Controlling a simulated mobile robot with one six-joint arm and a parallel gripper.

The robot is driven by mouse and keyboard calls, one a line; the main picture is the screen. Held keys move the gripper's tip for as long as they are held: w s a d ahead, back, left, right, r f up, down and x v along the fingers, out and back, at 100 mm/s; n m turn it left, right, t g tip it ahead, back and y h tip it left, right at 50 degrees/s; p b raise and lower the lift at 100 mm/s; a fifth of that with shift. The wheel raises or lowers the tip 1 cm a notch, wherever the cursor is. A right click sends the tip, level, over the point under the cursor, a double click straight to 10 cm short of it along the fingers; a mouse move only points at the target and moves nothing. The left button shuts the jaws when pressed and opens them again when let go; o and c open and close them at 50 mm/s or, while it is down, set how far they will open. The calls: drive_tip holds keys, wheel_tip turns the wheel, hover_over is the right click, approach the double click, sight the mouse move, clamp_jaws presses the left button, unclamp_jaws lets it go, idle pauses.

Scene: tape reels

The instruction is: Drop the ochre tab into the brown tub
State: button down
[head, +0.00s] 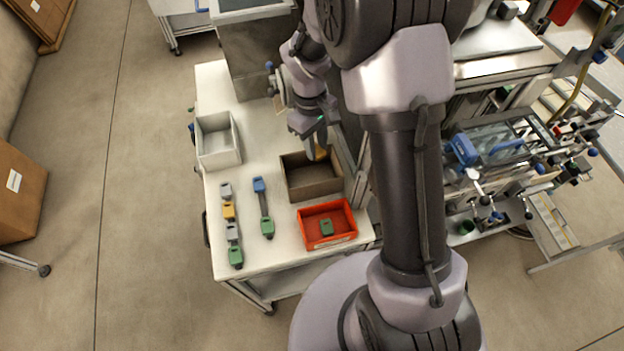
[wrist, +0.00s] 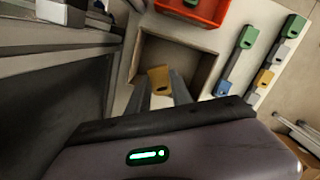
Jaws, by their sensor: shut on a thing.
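The ochre tab (wrist: 159,78) is between the fingertips of my gripper (wrist: 160,92) in the wrist view, with the brown tub behind it. My gripper is shut on it. The brown tub (wrist: 205,67) is open-topped and looks empty where I can see inside. In the head view the brown tub (head: 312,190) stands on the white table, and my gripper (head: 316,150) is over its back edge. The ochre tab (head: 321,154) shows there only in part, beside the fingers. The tab appears above the tub, not resting on its floor.
A red tub (head: 327,224) holding a green tab (head: 327,227) stands in front of the brown tub. A white tub (head: 217,141) stands at the table's left. Strips with grey, yellow, green and blue tabs (head: 231,226) lie front left. The table's middle (head: 255,150) is clear.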

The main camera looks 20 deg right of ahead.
wheel_tip(320, 180, down, 3)
drive_tip(key=shift+f+b, duration=0.15)
drive_tip(key=shift+b, duration=0.75)
drive_tip(key=c, duration=1.1)
unclamp_jaws()
drive_tip(key=shift+a, duration=0.1)
drive_tip(key=r+p, duration=0.1)
drive_tip(key=r, duration=0.5)
drive_tip(key=w+r+p, duration=0.1)
drive_tip(key=r+p, duration=0.1)
drive_tip(key=r, duration=0.3)
drive_tip(key=a+r+p, duration=0.1)
drive_tip(key=r, duration=0.5)
drive_tip(key=shift+w+r+p, duration=0.3)
drive_tip(key=shift+w+p, duration=0.1)
